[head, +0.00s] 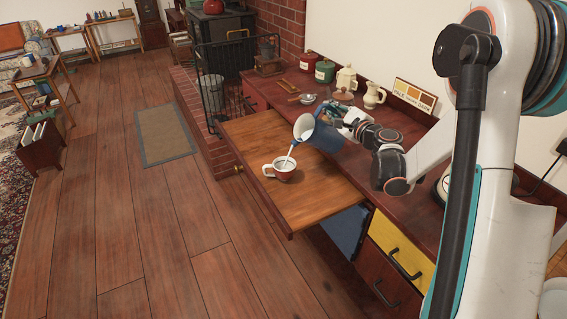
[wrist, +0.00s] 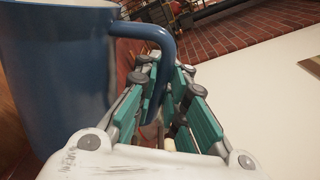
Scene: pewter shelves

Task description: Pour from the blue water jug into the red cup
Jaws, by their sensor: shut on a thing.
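The blue water jug (head: 327,137) is tilted to the left above the pulled-out wooden board, with its pale open mouth facing the cup. A thin white stream runs from its lip into the red cup (head: 285,176), which stands upright on the board and has a whitish rim and handle. My gripper (head: 345,124) is shut on the jug's handle, at the jug's right. In the wrist view the jug (wrist: 55,75) fills the left side, and its curved handle passes between the teal finger pads of my gripper (wrist: 165,95). The level inside the jug is hidden.
The wooden board (head: 310,205) around the cup is mostly clear. Red and green canisters, a cream pot and a cream pitcher (head: 374,95) stand along the back of the dark counter, near a small sign (head: 414,96).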

